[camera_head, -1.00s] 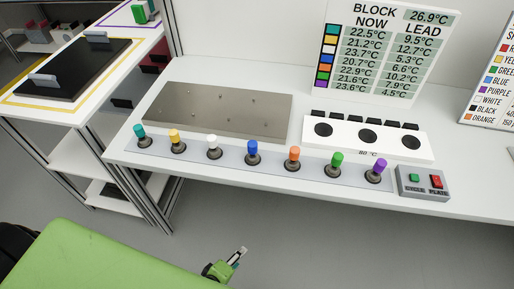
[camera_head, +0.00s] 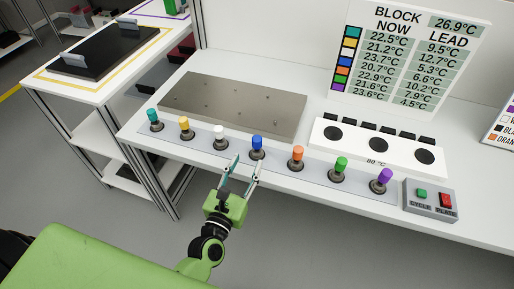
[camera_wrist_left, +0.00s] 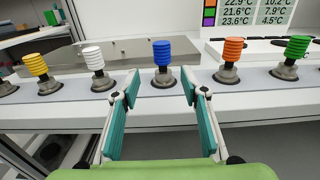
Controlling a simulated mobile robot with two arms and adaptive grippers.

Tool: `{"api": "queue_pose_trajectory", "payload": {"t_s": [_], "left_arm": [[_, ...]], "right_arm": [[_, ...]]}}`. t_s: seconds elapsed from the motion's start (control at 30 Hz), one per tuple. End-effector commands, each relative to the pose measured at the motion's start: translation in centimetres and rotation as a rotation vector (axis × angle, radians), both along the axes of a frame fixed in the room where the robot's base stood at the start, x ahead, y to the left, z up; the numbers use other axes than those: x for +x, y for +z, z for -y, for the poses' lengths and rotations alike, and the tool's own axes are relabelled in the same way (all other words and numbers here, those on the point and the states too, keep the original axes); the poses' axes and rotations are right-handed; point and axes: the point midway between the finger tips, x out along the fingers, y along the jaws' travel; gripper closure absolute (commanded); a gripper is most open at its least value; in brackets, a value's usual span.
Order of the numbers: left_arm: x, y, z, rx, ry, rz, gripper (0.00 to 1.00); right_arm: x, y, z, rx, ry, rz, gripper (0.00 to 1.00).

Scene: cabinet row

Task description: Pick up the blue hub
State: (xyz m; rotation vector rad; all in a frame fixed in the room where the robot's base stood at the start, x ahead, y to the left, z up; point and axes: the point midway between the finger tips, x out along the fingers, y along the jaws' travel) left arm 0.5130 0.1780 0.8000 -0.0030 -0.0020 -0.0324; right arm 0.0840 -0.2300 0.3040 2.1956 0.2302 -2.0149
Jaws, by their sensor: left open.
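The blue hub (camera_head: 257,142) stands upright on a grey round base in the row along the front of the white bench. In the left wrist view the blue hub (camera_wrist_left: 162,53) is a ribbed blue cylinder, centred between and beyond my fingers. My left gripper (camera_head: 241,170) is open and empty, just in front of the bench edge and short of the blue hub. Its teal-padded fingers (camera_wrist_left: 160,98) are spread to either side of the hub in the wrist view, not touching it. My right gripper is not in view.
White (camera_head: 220,131) and orange (camera_head: 297,152) hubs stand close on either side. Teal, yellow, green and purple hubs fill out the row. A metal plate (camera_head: 235,100) lies behind, a white panel with black discs (camera_head: 374,143) behind right, and a button box (camera_head: 431,200) at right.

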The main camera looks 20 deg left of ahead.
Motion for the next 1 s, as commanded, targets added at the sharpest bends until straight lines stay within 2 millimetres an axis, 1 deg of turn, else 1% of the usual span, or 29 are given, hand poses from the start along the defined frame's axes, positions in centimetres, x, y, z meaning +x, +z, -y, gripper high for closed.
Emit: {"api": "queue_pose_trajectory", "payload": {"t_s": [0.03,0.1,0.2,0.37,0.63,0.77,0.97,1.0], "left_arm": [[1.1,0.1,0.1,0.000,0.000,0.002,0.60],[2.1,0.0,0.1,0.000,0.000,0.002,0.60],[3.1,-0.1,0.2,0.002,0.000,-0.001,0.60],[4.0,0.0,0.2,0.001,-0.001,-0.001,0.60],[7.8,0.0,0.7,0.002,-0.001,0.000,0.60],[8.7,0.0,0.7,0.004,-0.002,-0.001,0.60],[8.7,0.0,0.7,0.004,-0.002,-0.003,0.60],[8.7,0.0,0.7,0.004,-0.002,-0.003,0.62]], "right_arm": [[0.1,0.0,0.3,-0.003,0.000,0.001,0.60],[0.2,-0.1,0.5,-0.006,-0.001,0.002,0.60],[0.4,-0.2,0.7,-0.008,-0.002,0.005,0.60],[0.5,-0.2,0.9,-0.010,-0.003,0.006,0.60],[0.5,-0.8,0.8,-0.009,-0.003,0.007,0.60],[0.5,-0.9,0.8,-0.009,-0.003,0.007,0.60],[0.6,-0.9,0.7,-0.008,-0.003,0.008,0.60],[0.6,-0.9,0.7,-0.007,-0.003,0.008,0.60]]}}
